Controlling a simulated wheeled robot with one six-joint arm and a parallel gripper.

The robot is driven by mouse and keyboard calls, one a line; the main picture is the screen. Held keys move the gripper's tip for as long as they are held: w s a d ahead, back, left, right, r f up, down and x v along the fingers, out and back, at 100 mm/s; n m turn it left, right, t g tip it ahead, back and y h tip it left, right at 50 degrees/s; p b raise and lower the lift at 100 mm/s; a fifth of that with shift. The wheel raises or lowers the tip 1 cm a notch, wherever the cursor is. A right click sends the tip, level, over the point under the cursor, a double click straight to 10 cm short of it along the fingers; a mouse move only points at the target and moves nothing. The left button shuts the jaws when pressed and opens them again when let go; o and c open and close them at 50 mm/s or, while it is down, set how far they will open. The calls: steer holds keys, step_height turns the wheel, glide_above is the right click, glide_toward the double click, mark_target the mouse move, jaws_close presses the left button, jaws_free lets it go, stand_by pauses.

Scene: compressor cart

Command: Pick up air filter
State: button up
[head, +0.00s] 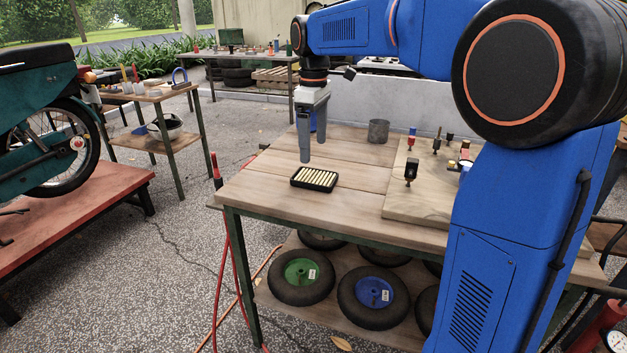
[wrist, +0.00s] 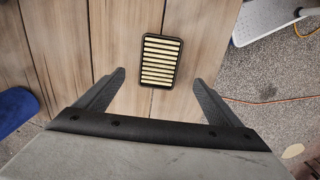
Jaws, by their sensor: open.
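The air filter (head: 315,179) is a flat black-framed rectangle with cream pleats. It lies flat on the wooden workbench (head: 262,185) near its left front part. It also shows whole in the wrist view (wrist: 161,61), ahead of the fingertips and between their lines. My gripper (head: 312,157) points down above the bench, and in the head view its fingers are just behind and above the filter. In the wrist view the fingers (wrist: 158,78) are spread wide with nothing between them. The gripper is apart from the filter.
A grey metal cup (head: 378,131) stands at the back of the bench. A wooden board (head: 420,208) with several small fittings lies to the right. A blue object (wrist: 14,108) shows at the left of the wrist view. Wheels (head: 302,277) lie on the lower shelf. Bench around the filter is clear.

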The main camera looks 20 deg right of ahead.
mark_target(314, 176)
step_height(314, 176, down, 9)
steer(key=shift+d+r, duration=0.1)
stand_by(0.5)
steer(key=c, duration=1.3)
